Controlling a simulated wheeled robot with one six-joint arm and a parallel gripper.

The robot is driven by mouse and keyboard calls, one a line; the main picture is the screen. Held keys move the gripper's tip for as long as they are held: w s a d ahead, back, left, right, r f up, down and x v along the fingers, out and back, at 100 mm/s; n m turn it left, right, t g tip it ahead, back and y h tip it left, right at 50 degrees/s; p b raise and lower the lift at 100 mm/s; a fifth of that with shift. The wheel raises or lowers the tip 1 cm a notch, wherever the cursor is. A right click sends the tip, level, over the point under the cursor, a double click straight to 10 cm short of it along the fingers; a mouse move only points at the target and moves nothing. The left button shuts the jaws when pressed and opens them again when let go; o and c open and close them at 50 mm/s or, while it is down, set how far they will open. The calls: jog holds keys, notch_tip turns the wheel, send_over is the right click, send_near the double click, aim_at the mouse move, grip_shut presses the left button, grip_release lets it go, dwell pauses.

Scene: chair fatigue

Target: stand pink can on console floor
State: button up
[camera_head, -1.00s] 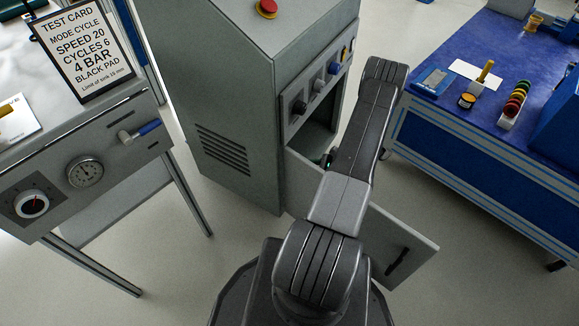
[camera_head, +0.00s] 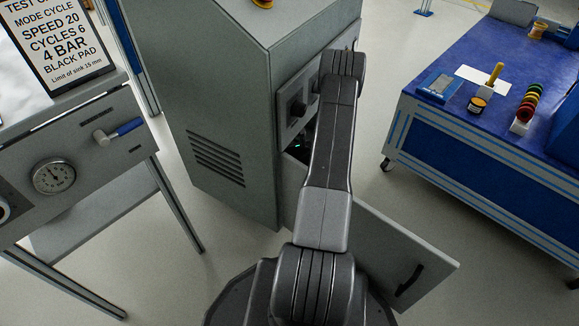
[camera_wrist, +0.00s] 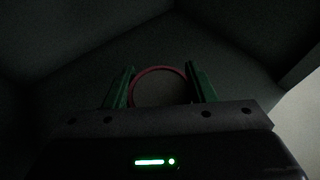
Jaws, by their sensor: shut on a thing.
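In the wrist view, my gripper (camera_wrist: 160,88) is shut on the pink can (camera_wrist: 160,69), with one green finger on each side of it. The can shows as a round reddish rim seen end-on, in dim light. Whether its base touches the console floor cannot be told. In the head view, the grey console (camera_head: 225,110) stands open at its lower front, and my arm reaches into that dark opening. The gripper and can are mostly hidden there behind my arm; only a small green light shows.
The console's open door (camera_head: 385,250) with a black handle sticks out low to the right of my arm. A blue workbench (camera_head: 440,115) stands at the right. A test stand (camera_head: 80,150) with a dial and a card stands at the left. Pale floor lies between them.

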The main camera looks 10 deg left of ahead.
notch_tip(320, 180, down, 8)
jog(key=b, duration=0.2)
jog(key=shift+b, duration=0.35)
jog(key=shift+f, duration=0.15)
jog(key=o, duration=1.2)
jog(key=shift+s+d+r, duration=0.1)
jog(key=shift+s+r, duration=0.05)
jog(key=shift+r, duration=0.1)
jog(key=p+v, duration=0.3)
jog(key=v, duration=0.8)
jog(key=shift+s+d+p, duration=0.25)
jog(key=shift+p, duration=0.15)
